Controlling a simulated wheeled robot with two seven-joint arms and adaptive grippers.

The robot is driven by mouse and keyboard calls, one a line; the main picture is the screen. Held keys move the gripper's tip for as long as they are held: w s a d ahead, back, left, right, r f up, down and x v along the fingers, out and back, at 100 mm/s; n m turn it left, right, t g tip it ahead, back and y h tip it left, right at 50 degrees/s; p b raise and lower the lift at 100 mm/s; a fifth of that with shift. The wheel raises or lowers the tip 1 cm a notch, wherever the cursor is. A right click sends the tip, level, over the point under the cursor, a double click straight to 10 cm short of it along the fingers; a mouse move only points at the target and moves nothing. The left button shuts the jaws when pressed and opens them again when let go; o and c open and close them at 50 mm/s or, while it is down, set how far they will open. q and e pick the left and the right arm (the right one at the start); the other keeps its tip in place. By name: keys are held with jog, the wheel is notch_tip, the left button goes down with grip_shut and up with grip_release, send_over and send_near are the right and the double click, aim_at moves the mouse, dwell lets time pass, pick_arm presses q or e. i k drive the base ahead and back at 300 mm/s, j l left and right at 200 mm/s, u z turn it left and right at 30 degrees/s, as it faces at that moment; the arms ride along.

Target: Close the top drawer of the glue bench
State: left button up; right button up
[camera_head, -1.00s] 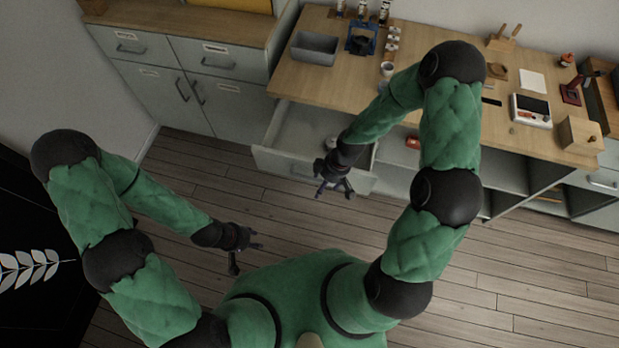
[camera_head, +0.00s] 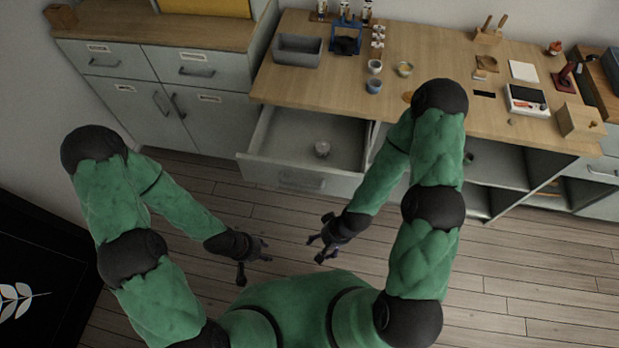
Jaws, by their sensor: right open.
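The top drawer (camera_head: 262,174) of the glue bench (camera_head: 440,58) is pulled out, under the left part of the bench top. My right forearm hides part of the bench near the drawer's right side.
The bench top holds a grey bin (camera_head: 297,49), a blue stand (camera_head: 346,37), small cups (camera_head: 374,86), a scale (camera_head: 527,99) and a wooden block (camera_head: 579,120). Open shelves (camera_head: 500,172) lie right of the drawer. A grey cabinet (camera_head: 190,70) stands at left. The wooden floor (camera_head: 520,260) is free.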

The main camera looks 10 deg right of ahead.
aim_at(280, 152)
jog(key=i+z, duration=0.2)
jog(key=i, duration=0.15)
jog(key=k+j+z, duration=0.5)
jog(key=k+j, duration=0.2)
jog(key=k, duration=0.15)
